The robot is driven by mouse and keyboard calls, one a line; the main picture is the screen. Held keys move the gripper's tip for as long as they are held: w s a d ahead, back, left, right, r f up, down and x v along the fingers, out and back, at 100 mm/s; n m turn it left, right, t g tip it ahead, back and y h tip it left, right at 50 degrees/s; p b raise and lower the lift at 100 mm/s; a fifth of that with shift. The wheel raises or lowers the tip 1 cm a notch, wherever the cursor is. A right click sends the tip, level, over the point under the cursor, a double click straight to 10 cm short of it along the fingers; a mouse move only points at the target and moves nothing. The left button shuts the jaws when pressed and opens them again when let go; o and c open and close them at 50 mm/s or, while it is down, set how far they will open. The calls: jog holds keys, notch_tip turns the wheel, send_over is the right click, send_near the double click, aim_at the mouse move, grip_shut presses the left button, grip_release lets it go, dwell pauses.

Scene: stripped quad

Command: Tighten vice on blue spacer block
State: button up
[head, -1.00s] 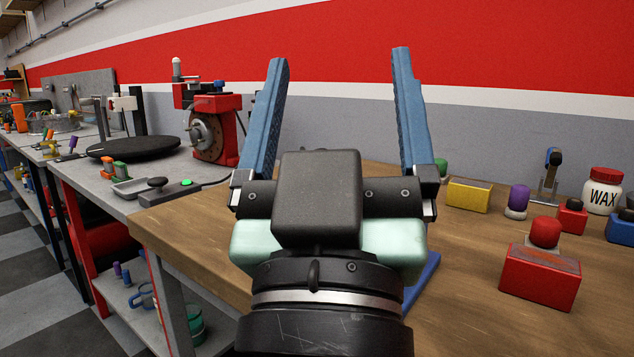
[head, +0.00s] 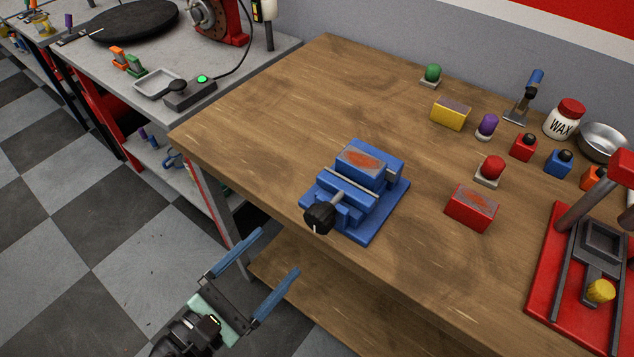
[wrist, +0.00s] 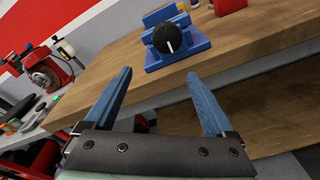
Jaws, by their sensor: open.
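The blue vice (head: 385,205) stands on the wooden bench near its front edge. Its black knob (head: 319,217) faces the front, with a white mark on it. The blue spacer block (head: 361,165), with a grey and orange top, sits in the vice; I cannot tell how tightly the jaws meet it. My gripper (head: 280,251) is open and empty, in front of the bench edge and apart from the knob. In the wrist view the knob (wrist: 172,36) shows beyond and slightly right of the gap between my fingers (wrist: 159,73).
A red block (head: 471,207) and a red-topped knob piece (head: 490,169) lie right of the vice. A red press-like fixture (head: 560,285) stands at the right. The bench (head: 270,110) is clear behind and left of the vice. A lower shelf (head: 310,290) runs under the bench.

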aim_at(315, 223)
jog(key=s+r+n+t+h+p, duration=0.1)
jog(key=s+r+n+p, duration=0.1)
jog(key=s+n, duration=0.15)
jog(key=x, duration=1.2)
jog(key=shift+w+d+f, duration=0.1)
jog(key=shift+d+f, duration=0.05)
jog(key=c, duration=1.4)
